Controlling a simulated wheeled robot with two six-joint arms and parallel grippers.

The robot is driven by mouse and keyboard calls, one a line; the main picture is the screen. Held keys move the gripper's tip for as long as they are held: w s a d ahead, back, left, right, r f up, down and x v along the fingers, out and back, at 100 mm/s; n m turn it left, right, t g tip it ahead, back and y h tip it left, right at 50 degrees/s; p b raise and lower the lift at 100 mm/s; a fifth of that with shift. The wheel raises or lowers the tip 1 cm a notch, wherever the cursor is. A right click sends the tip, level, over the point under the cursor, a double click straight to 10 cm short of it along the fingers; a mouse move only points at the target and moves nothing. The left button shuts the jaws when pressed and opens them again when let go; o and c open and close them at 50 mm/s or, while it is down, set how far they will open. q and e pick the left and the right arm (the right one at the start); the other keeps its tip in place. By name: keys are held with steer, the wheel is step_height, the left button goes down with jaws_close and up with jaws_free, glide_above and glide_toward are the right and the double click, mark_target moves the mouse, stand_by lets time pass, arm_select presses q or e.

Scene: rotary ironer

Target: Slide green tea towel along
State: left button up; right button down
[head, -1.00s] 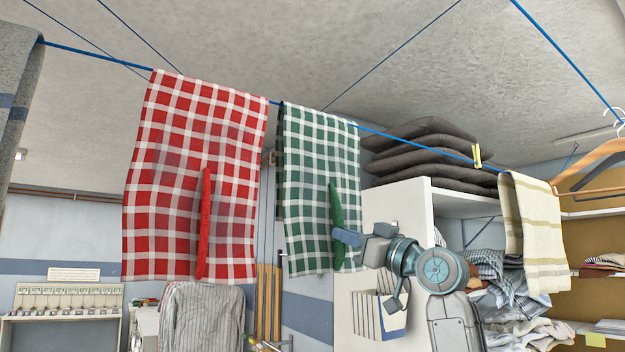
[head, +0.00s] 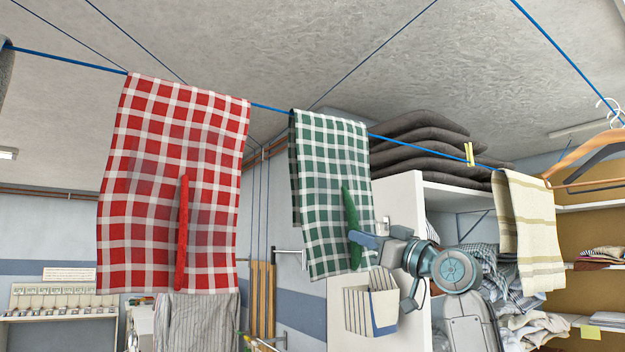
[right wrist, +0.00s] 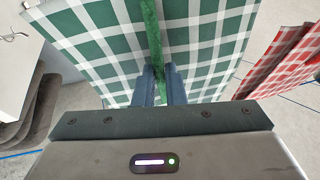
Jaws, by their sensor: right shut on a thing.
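The green checked tea towel (head: 332,180) hangs over the blue line, right of the red checked towel (head: 170,200), with a gap between them. My right gripper (head: 358,240) reaches in from the lower right and is shut on the green towel's raised green strip (head: 350,215). The right wrist view shows the two fingers (right wrist: 160,85) closed around that strip (right wrist: 152,35), with the green towel (right wrist: 205,45) spread behind. My left gripper is not in view.
A yellow clothes peg (head: 469,154) and a cream striped towel (head: 530,225) are on the line farther right, past a bare stretch. Dark cushions (head: 425,145) lie on a white cabinet behind. Hangers (head: 590,150) hang at far right.

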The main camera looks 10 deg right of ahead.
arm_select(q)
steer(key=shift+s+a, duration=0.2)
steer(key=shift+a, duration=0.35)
arm_select(e)
steer(key=shift+w+d+f, duration=0.1)
steer(key=shift+w+d, duration=0.1)
steer(key=shift+d, duration=0.4)
steer(key=shift+w+d+f, duration=0.1)
steer(key=shift+w+d, duration=0.1)
steer(key=shift+d, duration=0.35)
steer(key=shift+d, duration=0.1)
